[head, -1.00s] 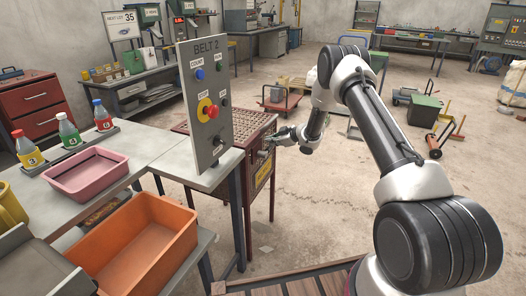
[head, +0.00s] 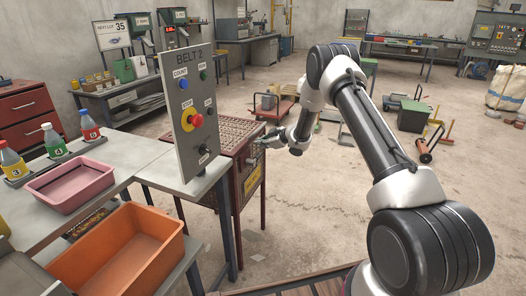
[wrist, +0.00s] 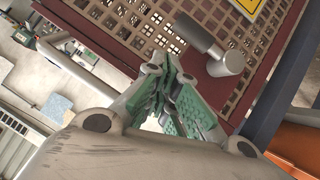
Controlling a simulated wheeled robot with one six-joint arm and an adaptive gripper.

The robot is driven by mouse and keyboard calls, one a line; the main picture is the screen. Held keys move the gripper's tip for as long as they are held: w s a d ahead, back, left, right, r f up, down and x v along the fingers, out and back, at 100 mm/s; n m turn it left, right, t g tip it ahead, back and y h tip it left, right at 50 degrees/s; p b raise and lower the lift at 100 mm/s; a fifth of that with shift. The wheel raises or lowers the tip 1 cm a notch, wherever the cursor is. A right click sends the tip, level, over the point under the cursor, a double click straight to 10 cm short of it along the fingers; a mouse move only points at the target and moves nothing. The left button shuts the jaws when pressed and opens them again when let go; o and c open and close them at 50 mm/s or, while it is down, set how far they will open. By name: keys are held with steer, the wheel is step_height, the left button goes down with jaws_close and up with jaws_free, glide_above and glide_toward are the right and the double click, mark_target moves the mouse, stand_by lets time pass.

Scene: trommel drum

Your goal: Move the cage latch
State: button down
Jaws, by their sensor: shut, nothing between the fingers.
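The red cage (head: 226,128) with perforated panels stands behind the control panel in the head view. The cage latch (wrist: 200,36) shows in the wrist view as a dark grey lever with a pale round end, on the dark red frame over the mesh. In the head view it is too small to make out clearly. My gripper (wrist: 172,80) is shut and empty, its green-padded fingers together beside the pale end of the latch, left of it in the wrist view. I cannot tell whether they touch. In the head view my gripper (head: 265,143) is at the cage's right side.
The BELT 2 panel (head: 190,112) with its red stop button stands just left of the cage. A table (head: 190,180) carries a pink tray (head: 68,186) and bottles; an orange bin (head: 118,258) is below. The floor right of the cage is open.

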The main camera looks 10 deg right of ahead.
steer(key=w+d+r+v, duration=0.1)
steer(key=v, duration=0.9)
steer(key=shift+w, duration=0.25)
steer(key=shift+d+r, duration=0.1)
steer(key=shift+d, duration=0.05)
